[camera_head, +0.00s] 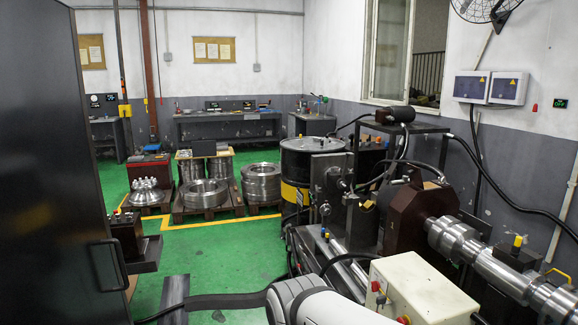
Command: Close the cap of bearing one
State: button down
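The hydraulic fixture stands at the right, with a dark brown housing (405,218) and a thick stepped steel shaft (488,268) running toward the lower right. A small part with a yellow top (518,240) sits beside the shaft. My white arm link shows at the bottom centre, in front of the fixture. My gripper is out of view.
A cream control box (418,290) with red buttons stands close at the lower right. A dark cabinet door (55,170) fills the left. A black and yellow drum (305,170) and pallets of steel rings (204,193) stand behind.

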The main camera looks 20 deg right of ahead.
aim_at(414, 173)
jog(key=z, duration=0.15)
jog(key=i, duration=1.5)
jog(key=z, duration=1.1)
jog(key=i, duration=0.65)
jog(key=z, duration=0.35)
jog(key=k, duration=0.65)
jog(key=z, duration=0.25)
jog(key=i, duration=0.65)
jog(key=u, duration=0.15)
